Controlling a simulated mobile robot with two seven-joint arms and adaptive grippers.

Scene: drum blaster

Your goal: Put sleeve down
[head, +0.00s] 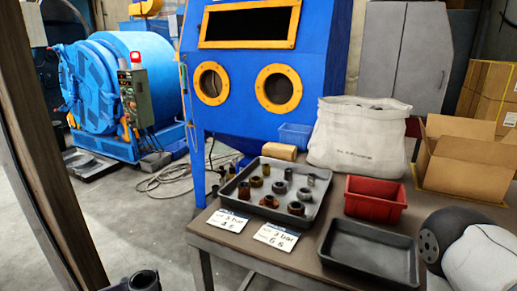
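Several short hollow sleeves stand in a grey tray (322,217) on the table, in brown, rust and grey tones. One rust-brown sleeve (244,191) is at the tray's left, and a dark grey sleeve (296,208) is near its front right. At the bottom edge, a dark, round, open-topped piece (145,280) shows beside dark parts at the end of my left arm. It looks like a sleeve at my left gripper, but the frame edge cuts it off and the grip is hidden. My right arm shows at the lower right; its gripper is out of view.
An empty black tray (370,254) and red bin (375,199) are on the table. Two written cards (276,236) (222,220) lie at the front edge. A white sack (357,138), blue bin (295,136) and open carton (464,157) stand behind. A blue blast cabinet (240,122) rises beyond.

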